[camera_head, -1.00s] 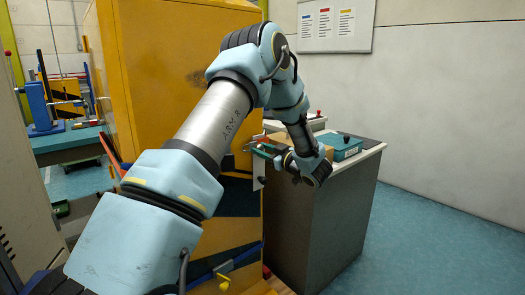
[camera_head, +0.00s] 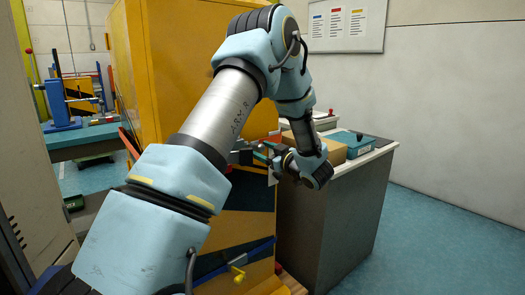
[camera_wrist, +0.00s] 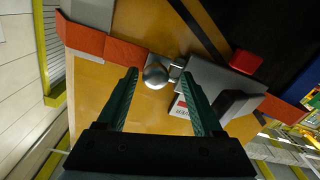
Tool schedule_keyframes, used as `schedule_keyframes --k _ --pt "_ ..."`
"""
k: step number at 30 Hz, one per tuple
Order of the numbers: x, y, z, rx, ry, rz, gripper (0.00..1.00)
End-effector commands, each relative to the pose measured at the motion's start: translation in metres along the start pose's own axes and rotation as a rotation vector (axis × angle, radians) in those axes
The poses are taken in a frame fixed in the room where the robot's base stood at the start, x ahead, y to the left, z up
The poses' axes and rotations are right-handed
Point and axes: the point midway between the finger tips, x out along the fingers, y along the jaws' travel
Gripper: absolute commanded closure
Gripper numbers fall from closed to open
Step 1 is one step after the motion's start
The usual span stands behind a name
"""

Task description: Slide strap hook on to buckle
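An orange strap (camera_wrist: 115,48) crosses the yellow panel in the wrist view. Its left length ends by a round silver knob (camera_wrist: 155,77) with small metal pieces beside it, which look like the hook. To the right is a grey metal buckle (camera_wrist: 212,80) with a dark part and a white-and-red label. Another orange strap length (camera_wrist: 285,112) continues beyond it. My gripper (camera_wrist: 158,76) is open. Its green fingers lie either side of the knob in the picture; contact is unclear. In the head view my gripper (camera_head: 262,156) is at the cabinet's right edge, where my arm hides much of the strap.
The yellow cabinet (camera_head: 165,65) stands behind my arm. A grey counter (camera_head: 335,215) with a cardboard box (camera_head: 333,150) and a teal box (camera_head: 352,140) stands close right of my gripper. Blue floor (camera_head: 445,245) is clear at the right.

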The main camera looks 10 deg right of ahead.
Motion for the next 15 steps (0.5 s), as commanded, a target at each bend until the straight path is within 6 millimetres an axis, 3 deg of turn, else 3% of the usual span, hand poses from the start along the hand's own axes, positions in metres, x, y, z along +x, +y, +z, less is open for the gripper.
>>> schedule_keyframes --k 8,15 --pt "-0.003 0.001 0.0 -0.001 -0.001 0.002 0.32" --pt "-0.037 0.001 0.002 -0.002 -0.001 0.005 0.32"
